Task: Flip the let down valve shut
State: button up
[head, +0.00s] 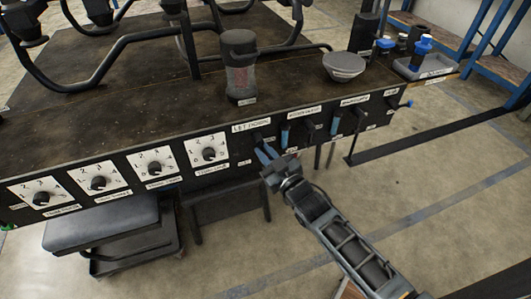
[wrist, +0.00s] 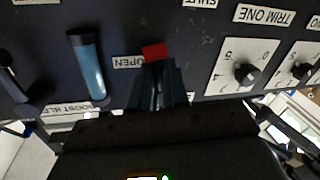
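In the head view, the let down label (head: 251,125) sits on the black front panel, at the left end of the row of valve handles. My gripper (head: 267,155) is at the panel just below this label and hides most of the valve there. In the wrist view, the two fingers of my gripper (wrist: 157,78) point at the panel, close together. A red piece (wrist: 154,51) shows right at the fingertips, beside a white OPEN label (wrist: 128,62). It looks like part of the let down valve. I cannot tell whether the fingers are closed on it.
A blue handle (head: 285,135) stands right beside my gripper; it also shows in the wrist view (wrist: 87,68). More handles follow to the right. Dials (head: 209,153) line the panel at left. A dark cylinder (head: 239,65) and grey bowl (head: 344,66) stand on top.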

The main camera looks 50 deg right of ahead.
grip_shut()
jog(key=shift+w+a+f+m+t+b, duration=0.15)
jog(key=shift+a+m+b, duration=0.1)
jog(key=shift+m, duration=0.55)
jog(key=shift+w+a+r+m+t+b, duration=0.15)
jog(key=shift+m+b, duration=0.1)
jog(key=shift+m, duration=0.55)
jog(key=shift+f, duration=0.1)
jog(key=shift+o, duration=2.3)
grip_release()
